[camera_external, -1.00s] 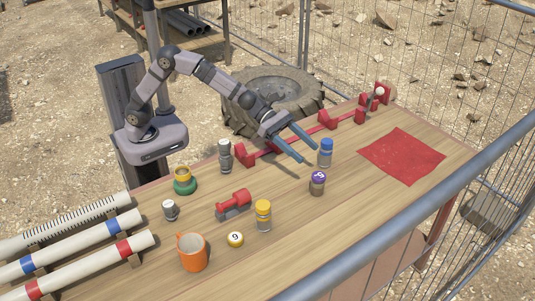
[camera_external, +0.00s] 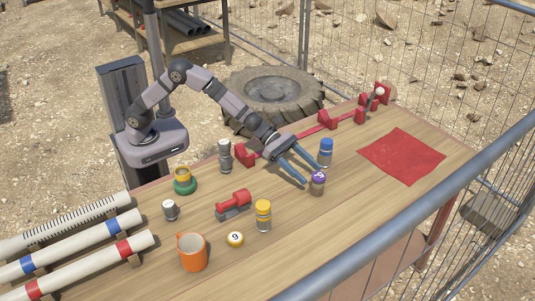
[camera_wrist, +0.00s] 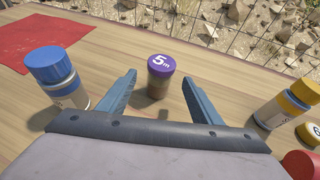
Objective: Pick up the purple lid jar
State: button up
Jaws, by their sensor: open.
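The purple lid jar (camera_external: 317,184) stands upright on the wooden table, near the table's middle. In the wrist view the jar (camera_wrist: 160,74) shows its purple lid marked "5m", centred just beyond and between my two fingertips. My gripper (camera_external: 311,176) is open and empty, low over the table, with its fingers pointing at the jar. In the wrist view my gripper's fingers (camera_wrist: 160,78) are spread wider than the jar, one to each side. Whether the fingers overlap the jar's sides is hard to tell.
A blue-lid jar (camera_external: 326,153) stands close beside my gripper, left of it in the wrist view (camera_wrist: 57,78). A yellow-lid jar (camera_external: 263,216), a red object (camera_external: 234,203), an orange mug (camera_external: 192,252) and a red cloth (camera_external: 401,156) are also on the table.

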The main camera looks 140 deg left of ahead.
aim_at(318, 180)
jog(key=shift+p+x, duration=0.75)
jog(key=shift+x, duration=1.95)
jog(key=c, duration=1.2)
